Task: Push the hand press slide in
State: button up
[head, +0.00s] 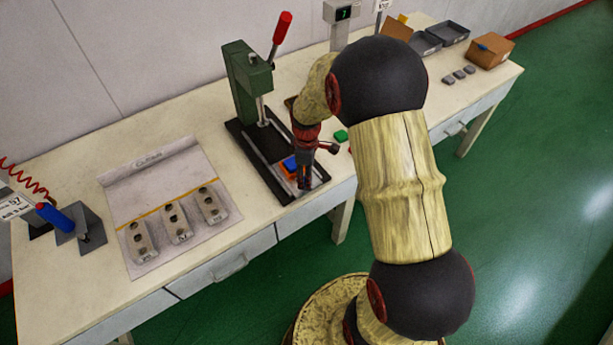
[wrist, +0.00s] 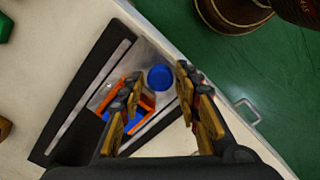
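The green hand press (head: 245,80) stands on the bench with its red-tipped lever (head: 282,27) raised. Its black base (head: 250,150) has two pale rails running to the bench front. The slide (head: 318,174) is a pale metal plate at the front end of the rails, out from under the press head. It carries an orange nest (wrist: 148,101) with a blue piece inside, partly hidden by a finger. A round blue knob (wrist: 160,77) is at the slide's front. My gripper (wrist: 158,84) is open, pointing down, its fingers on either side of the knob; contact cannot be told.
A sheet with several grey moulds (head: 178,228) lies left of the press. A green block (head: 341,136) lies just right of the base. Grey bins (head: 447,33) and a cardboard box (head: 490,50) stand at the far right. The bench's front edge is close to my gripper.

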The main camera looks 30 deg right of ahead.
grip_shut()
dwell(0.5)
jog(key=w+p, duration=0.1)
jog(key=w, duration=0.4)
jog(key=w+p, duration=0.1)
jog(key=w, duration=1)
jog(key=shift+w+a+p, duration=0.2)
jog(key=shift+a+p, duration=0.1)
jog(key=shift+p, duration=0.1)
jog(key=shift+o, duration=1.7)
grip_release()
jog(key=shift+r, duration=0.1)
notch_tip(320, 180, up, 12)
jog(key=shift+c, duration=0.2)
